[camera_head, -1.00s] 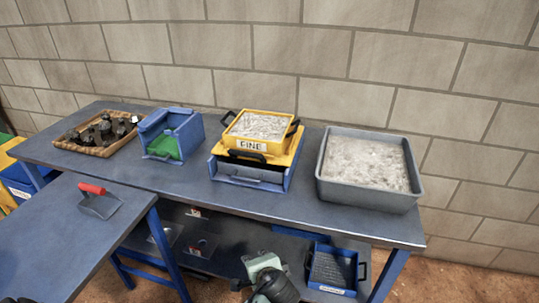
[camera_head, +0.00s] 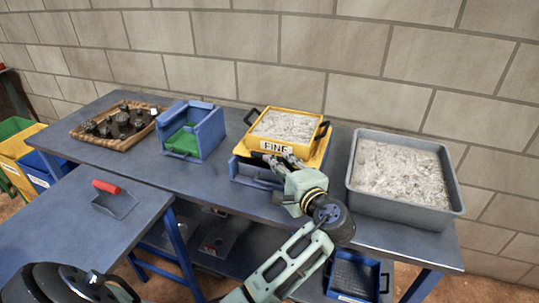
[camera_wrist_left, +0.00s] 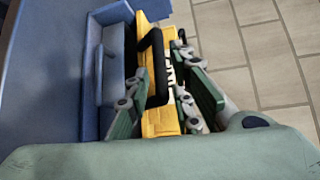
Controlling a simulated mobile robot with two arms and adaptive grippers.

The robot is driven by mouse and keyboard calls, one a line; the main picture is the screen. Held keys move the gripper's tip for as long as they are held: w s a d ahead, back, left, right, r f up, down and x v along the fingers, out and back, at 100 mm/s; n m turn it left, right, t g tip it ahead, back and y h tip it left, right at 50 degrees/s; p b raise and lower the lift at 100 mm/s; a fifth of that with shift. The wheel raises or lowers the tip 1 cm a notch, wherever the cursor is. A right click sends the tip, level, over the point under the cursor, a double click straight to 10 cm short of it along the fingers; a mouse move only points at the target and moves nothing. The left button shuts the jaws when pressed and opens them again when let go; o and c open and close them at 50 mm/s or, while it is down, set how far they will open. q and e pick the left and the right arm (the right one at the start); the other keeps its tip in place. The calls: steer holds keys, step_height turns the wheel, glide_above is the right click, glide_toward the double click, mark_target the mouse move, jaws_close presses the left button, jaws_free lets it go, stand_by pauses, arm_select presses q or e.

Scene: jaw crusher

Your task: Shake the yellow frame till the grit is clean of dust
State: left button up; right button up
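The yellow frame (camera_head: 289,129), labelled FINE, is full of pale grey grit (camera_head: 285,126). It sits on a yellow-topped blue stand (camera_head: 252,170) on the back bench, with black handles showing. My left gripper (camera_head: 287,163) is at the frame's front side, below the label. In the left wrist view, the green fingers of my left gripper (camera_wrist_left: 162,105) are spread apart on either side of a black handle (camera_wrist_left: 156,65) of the yellow frame (camera_wrist_left: 168,50). A gap shows between fingers and handle. My right gripper is not in view.
A grey tub of pale material (camera_head: 448,200) stands close on the right. A blue tray (camera_head: 375,282) is below.

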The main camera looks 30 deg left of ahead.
arm_select(q)
steer(key=x, duration=0.5)
steer(key=shift+w+a+f, duration=0.1)
steer(key=shift+w+a, duration=0.05)
steer(key=shift+a, duration=0.05)
steer(key=c, duration=0.5)
jaws_close()
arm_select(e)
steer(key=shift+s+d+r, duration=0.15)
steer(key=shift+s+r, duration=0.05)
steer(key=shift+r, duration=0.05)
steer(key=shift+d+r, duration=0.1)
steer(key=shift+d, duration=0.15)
